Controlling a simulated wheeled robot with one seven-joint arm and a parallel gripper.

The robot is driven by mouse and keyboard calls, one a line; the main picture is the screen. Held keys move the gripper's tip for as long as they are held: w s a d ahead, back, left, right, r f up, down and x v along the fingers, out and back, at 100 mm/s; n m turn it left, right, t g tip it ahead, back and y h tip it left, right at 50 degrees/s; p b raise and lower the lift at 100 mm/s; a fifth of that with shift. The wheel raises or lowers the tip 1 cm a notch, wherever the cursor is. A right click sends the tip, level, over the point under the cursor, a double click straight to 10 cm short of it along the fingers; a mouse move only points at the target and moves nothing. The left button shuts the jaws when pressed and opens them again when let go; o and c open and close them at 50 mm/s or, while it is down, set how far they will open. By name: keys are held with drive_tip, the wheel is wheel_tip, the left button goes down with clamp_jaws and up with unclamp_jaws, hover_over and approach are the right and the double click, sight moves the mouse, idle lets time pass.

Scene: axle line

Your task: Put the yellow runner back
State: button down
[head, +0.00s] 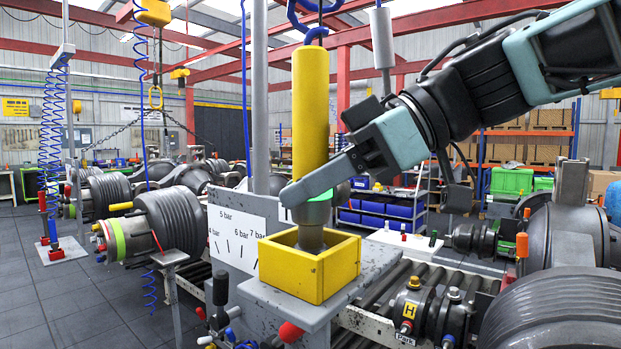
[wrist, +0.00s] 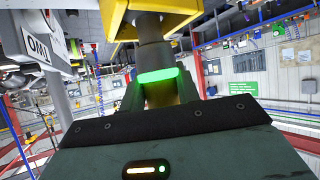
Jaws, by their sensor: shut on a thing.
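The yellow runner (head: 310,110) is an upright yellow cylinder with a green band and a grey nose (head: 311,238). It hangs under a blue hose. My gripper (head: 318,196) is shut on it around the green band. The nose points down into the open top of a yellow box holder (head: 292,272); whether it touches the bottom is hidden. In the wrist view the green band (wrist: 158,75) sits between my fingers (wrist: 160,92), with the grey nose (wrist: 150,28) running to the yellow box (wrist: 118,18) at the top edge.
The box stands on a grey ledge (head: 375,262) beside a white pressure-scale plate (head: 236,240). A grey post (head: 260,100) rises just behind it. A red knob (head: 290,332) and a roller conveyor with axle parts (head: 412,305) lie close in front and right. A large ribbed drum (head: 555,312) fills the lower right.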

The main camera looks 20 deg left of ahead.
drive_tip(key=c, duration=0.9)
unclamp_jaws()
drive_tip(key=shift+c, duration=0.2)
drive_tip(key=shift+f, duration=0.1)
drive_tip(key=b+v, duration=0.3)
drive_tip(key=v, duration=1.4)
drive_tip(key=shift+d, duration=0.2)
